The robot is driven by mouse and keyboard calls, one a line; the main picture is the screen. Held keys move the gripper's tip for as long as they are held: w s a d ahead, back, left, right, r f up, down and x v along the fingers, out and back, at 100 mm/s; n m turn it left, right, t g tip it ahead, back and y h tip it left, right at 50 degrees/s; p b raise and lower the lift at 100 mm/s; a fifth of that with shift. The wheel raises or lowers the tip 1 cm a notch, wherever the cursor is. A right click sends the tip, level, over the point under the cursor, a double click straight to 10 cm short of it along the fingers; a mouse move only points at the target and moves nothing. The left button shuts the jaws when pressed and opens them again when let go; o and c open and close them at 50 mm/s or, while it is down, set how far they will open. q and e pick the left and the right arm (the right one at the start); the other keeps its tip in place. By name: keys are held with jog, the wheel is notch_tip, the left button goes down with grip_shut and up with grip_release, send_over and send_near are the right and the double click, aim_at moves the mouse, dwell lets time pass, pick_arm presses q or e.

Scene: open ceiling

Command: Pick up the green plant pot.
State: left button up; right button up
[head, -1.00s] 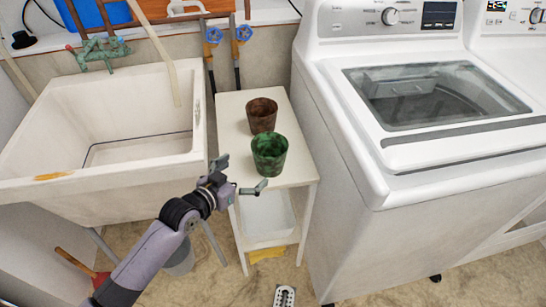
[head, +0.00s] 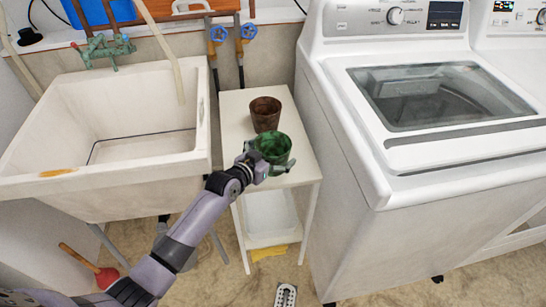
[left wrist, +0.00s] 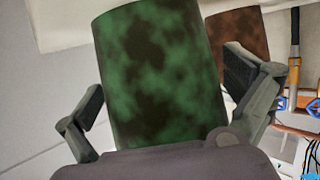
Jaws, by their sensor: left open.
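The green plant pot (head: 272,146) stands upright near the front of a small white table (head: 241,118). My left gripper (head: 270,163) is open at the pot, with its fingers to either side of it. In the left wrist view the green pot (left wrist: 158,75) fills the space between the two fingers of my left gripper (left wrist: 165,105). The left finger shows a gap to the pot; whether the right finger touches it I cannot tell. The pot's lower part in the head view is partly hidden by the gripper. My right gripper is not in view.
A brown pot (head: 265,114) stands right behind the green one and also shows in the wrist view (left wrist: 240,36). A white sink (head: 60,176) is on the left, a washing machine (head: 400,185) close on the right. A white bin (head: 270,217) sits on the lower shelf.

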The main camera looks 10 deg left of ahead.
pick_arm(q)
jog(key=c, duration=1.1)
jog(key=shift+r, duration=0.1)
